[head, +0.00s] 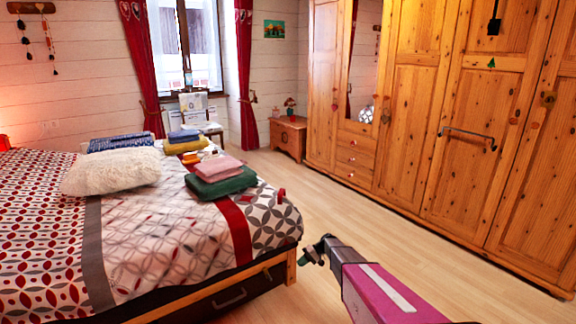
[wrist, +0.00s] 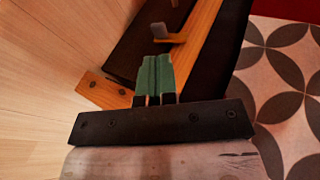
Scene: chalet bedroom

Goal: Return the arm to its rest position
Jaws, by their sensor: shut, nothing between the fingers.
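My arm (head: 385,290) reaches forward from the lower right of the head view, with pink-purple and white faces. My gripper (head: 306,254) is at its far end, in front of the near right corner of the bed (head: 291,268). In the wrist view the two greenish fingers of my gripper (wrist: 155,68) are together, with nothing between them. They point toward the wooden bed frame (wrist: 197,35); I cannot tell the exact gap to it.
The patterned bedspread (wrist: 290,75) is close on the right in the wrist view. Folded towels (head: 222,183) and a white pillow (head: 110,172) lie on the bed. Bare wooden floor (head: 350,222) is open between the bed and the pine wardrobe (head: 415,110).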

